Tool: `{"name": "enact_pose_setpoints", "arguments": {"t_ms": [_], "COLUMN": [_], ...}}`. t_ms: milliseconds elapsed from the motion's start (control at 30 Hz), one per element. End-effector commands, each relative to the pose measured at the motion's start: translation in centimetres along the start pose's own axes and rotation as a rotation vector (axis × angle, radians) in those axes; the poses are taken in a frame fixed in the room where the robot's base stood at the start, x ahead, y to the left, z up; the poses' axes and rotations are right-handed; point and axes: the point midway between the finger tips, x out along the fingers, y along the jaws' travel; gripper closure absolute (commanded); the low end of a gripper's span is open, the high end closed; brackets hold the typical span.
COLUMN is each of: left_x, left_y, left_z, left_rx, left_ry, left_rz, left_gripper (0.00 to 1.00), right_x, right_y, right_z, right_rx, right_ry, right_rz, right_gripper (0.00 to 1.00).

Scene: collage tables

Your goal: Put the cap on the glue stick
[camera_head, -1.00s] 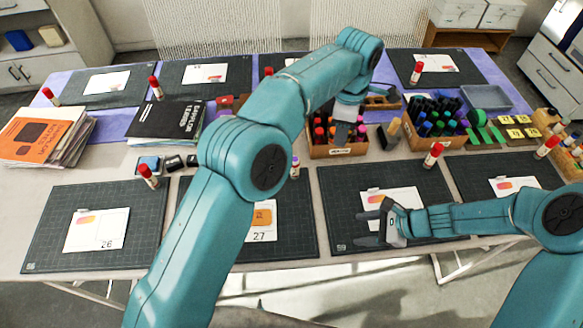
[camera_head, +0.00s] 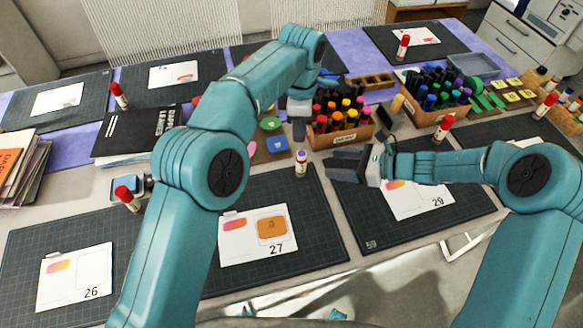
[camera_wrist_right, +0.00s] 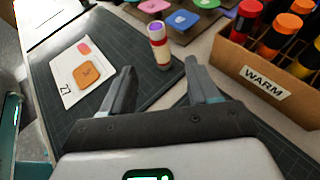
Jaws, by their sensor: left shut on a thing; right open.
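The glue stick (camera_head: 301,163) stands upright without a cap, its purple top bare, at the back edge of the middle mat. It also shows in the right wrist view (camera_wrist_right: 159,45), ahead of my right fingertips and roughly centred between them. My right gripper (camera_head: 330,166) is open and empty, just right of the stick in the head view and apart from it; its fingers show in the wrist view (camera_wrist_right: 158,72). My left gripper (camera_head: 299,134) points down behind the stick in the head view. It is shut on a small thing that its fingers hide. I cannot make out the loose cap.
A cardboard box (camera_head: 340,136) of coloured bottles, marked WARM in the wrist view (camera_wrist_right: 262,82), stands close behind my right gripper. Card 27 (camera_head: 230,248) lies in front of the stick. Other red-capped sticks (camera_head: 127,197) stand around the table. Coloured pieces (camera_head: 270,124) lie behind the stick.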

Motion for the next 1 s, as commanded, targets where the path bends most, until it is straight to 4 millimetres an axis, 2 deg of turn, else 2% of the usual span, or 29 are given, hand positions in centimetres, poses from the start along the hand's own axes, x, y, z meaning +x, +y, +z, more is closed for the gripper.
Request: {"name": "enact_pose_setpoints", "arguments": {"t_ms": [300,467,1000], "left_x": [-0.1,-0.1,-0.1], "left_y": [-0.2,-0.2,0.0], "left_z": [0.7,0.7,0.2], "left_rx": [0.002,0.002,0.002], "left_ry": [0.000,0.000,0.000], "left_rz": [0.001,0.000,0.001], "left_gripper": [0.96,0.96,0.96], "right_x": [-0.7,0.3,10.2], "right_y": [0.0,0.0,-0.1], "right_z": [-0.2,-0.3,-0.1], "right_rx": [0.000,0.001,-0.001], "right_ry": [0.001,0.001,0.001], "right_rz": [-0.003,0.001,0.001], "right_gripper": [0.40,0.40,0.40]}}
